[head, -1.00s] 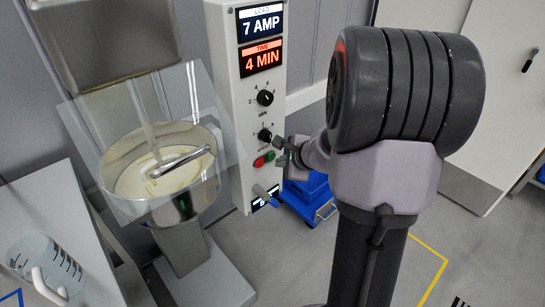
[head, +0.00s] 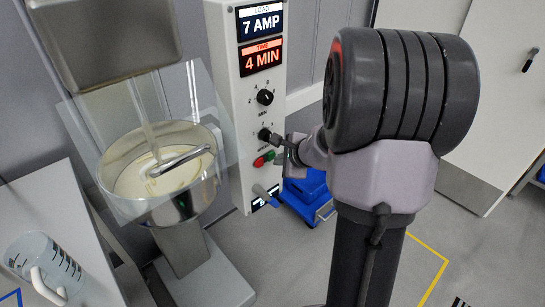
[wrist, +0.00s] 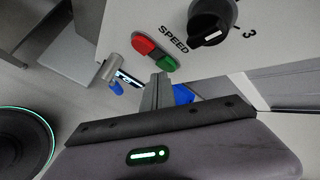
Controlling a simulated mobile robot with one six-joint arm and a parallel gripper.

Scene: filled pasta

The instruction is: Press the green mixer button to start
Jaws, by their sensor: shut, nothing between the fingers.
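The green button (head: 269,156) sits beside a red button (head: 259,161) low on the white mixer control panel (head: 228,110). In the wrist view the green button (wrist: 165,63) is right of the red button (wrist: 143,45), under the word SPEED. My gripper (head: 277,141) is shut and empty, in front of the panel beside the lower knob. In the wrist view my fingertips (wrist: 157,80) appear just below the green button; I cannot tell whether they touch it.
The lower black knob (head: 265,135) is just above the buttons. The displays (head: 261,40) read 7 AMP and 4 MIN. A steel mixing bowl (head: 165,205) with pale contents and a clear guard stands left. A blue crate (head: 308,190) is on the floor behind my arm.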

